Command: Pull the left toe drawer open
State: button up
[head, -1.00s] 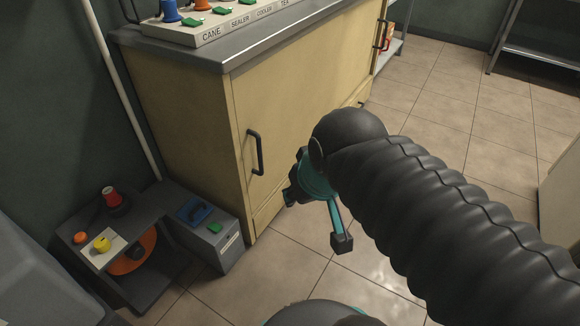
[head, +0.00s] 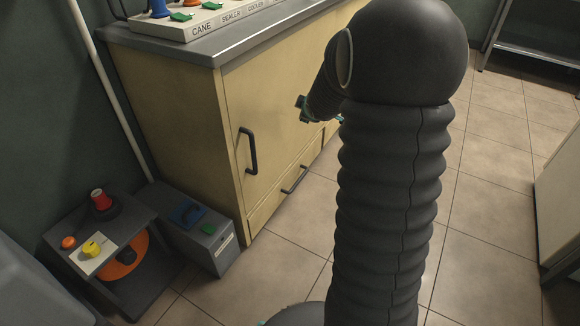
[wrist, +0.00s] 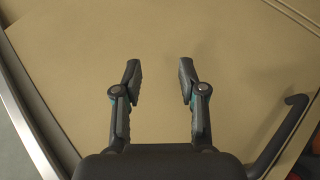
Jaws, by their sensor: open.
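The left toe drawer (head: 267,210) is the low front at the foot of the beige cabinet, with a dark bar handle (head: 295,180). It looks closed, flush with the cabinet. My gripper (wrist: 160,68) is open and empty in the wrist view, its two fingers apart in front of a plain beige panel. In the head view, part of my gripper shows before the cabinet front, above and slightly right of the drawer handle; my arm hides the rest. A dark handle (wrist: 280,138) shows at the lower right of the wrist view; I cannot tell which one it is.
A vertical door handle (head: 248,151) stands out from the cabinet door above the drawer. A low grey unit (head: 110,240) with a red knob and a grey box (head: 205,240) stand left of the cabinet. Tiled floor (head: 285,265) in front is clear.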

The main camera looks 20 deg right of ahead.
aim_at(300, 178)
jog(key=w+d+f+n+t+y+b, duration=0.1)
jog(key=w+d+f+n, duration=0.25)
jog(key=f, duration=0.65)
jog(key=w+d+f+n+t+y, duration=0.1)
jog(key=w+d+f+n, duration=0.25)
jog(key=f, duration=0.65)
jog(key=s+d+f+n+t+y+b, duration=0.1)
jog(key=s+f+n+t+y, duration=0.15)
jog(key=f, duration=0.95)
jog(key=s+f+n+t+y+b, duration=0.1)
jog(key=s+f+n+y, duration=0.15)
jog(key=f, duration=0.85)
jog(key=shift+g, duration=0.25)
jog(key=b+x, duration=0.1)
jog(key=x, duration=1.2)
jog(key=shift+d+f, duration=0.1)
jog(key=shift+d, duration=0.05)
grip_shut()
